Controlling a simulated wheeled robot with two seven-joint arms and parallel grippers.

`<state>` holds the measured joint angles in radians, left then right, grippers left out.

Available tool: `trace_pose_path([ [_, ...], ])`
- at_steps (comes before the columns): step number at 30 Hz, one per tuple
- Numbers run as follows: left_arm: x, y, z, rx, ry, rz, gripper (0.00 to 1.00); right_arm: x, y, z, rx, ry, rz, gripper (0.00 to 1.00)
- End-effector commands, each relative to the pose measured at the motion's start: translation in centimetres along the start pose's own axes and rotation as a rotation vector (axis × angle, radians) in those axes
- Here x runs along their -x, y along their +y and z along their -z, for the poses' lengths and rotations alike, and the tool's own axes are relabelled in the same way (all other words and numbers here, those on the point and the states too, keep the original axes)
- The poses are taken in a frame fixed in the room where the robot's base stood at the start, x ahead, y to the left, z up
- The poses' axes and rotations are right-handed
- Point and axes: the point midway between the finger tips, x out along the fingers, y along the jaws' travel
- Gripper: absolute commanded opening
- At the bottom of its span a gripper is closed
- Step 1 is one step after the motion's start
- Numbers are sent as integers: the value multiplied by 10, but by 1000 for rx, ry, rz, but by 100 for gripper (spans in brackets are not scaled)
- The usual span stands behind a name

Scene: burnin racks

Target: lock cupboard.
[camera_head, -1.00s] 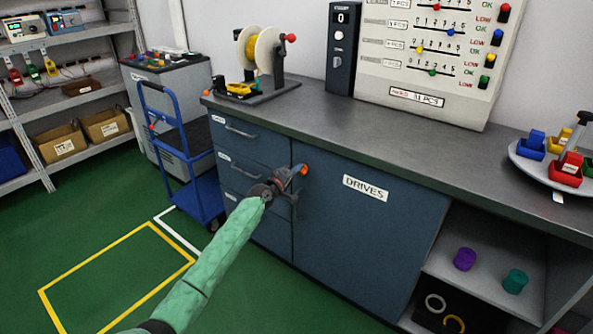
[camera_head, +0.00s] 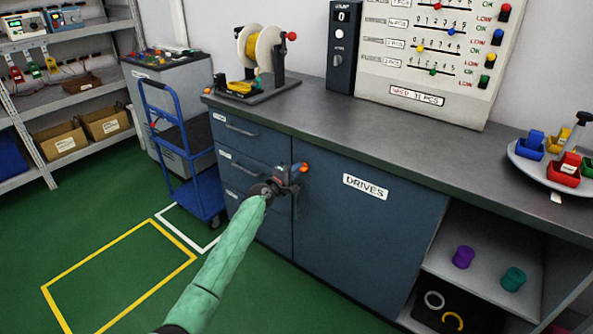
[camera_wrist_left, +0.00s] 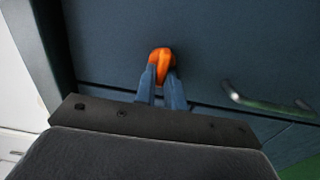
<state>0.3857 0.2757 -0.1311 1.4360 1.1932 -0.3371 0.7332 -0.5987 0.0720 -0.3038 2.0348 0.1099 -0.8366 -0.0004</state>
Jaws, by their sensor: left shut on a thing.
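The cupboard is a blue-grey door (camera_head: 365,240) with a "DRIVES" label (camera_head: 365,187) under the workbench. It looks closed and flush with its frame. A small orange part (camera_head: 305,167), seemingly a turning handle or latch, sits at the door's upper left edge. My left gripper (camera_head: 296,172) is at that edge, reached by the green-sleeved arm. In the left wrist view the two fingers (camera_wrist_left: 161,85) are shut on the orange part (camera_wrist_left: 161,58), whose rounded top shows above them. The fingers hide its lower portion. My right gripper is not in view.
Drawers with handles (camera_head: 240,131) stand left of the door, and one handle (camera_wrist_left: 265,102) shows in the wrist view. A blue cart (camera_head: 205,188) is further left. Open shelves (camera_head: 470,230) lie right of the door. The green floor in front is clear.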

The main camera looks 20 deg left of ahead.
Motion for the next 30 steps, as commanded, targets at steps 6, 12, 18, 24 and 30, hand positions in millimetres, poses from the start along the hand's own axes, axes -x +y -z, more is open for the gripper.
trace_pose_path([
  [6,0,3,2,0,3,-4,0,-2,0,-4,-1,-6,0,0],
  [12,0,2,2,0,3,-3,33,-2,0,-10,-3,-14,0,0],
  [18,0,1,1,0,1,-2,33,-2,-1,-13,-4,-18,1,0],
  [24,9,-1,1,0,1,0,33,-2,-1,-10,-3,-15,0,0],
  [30,36,-1,1,-1,1,0,33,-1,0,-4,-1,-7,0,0],
])
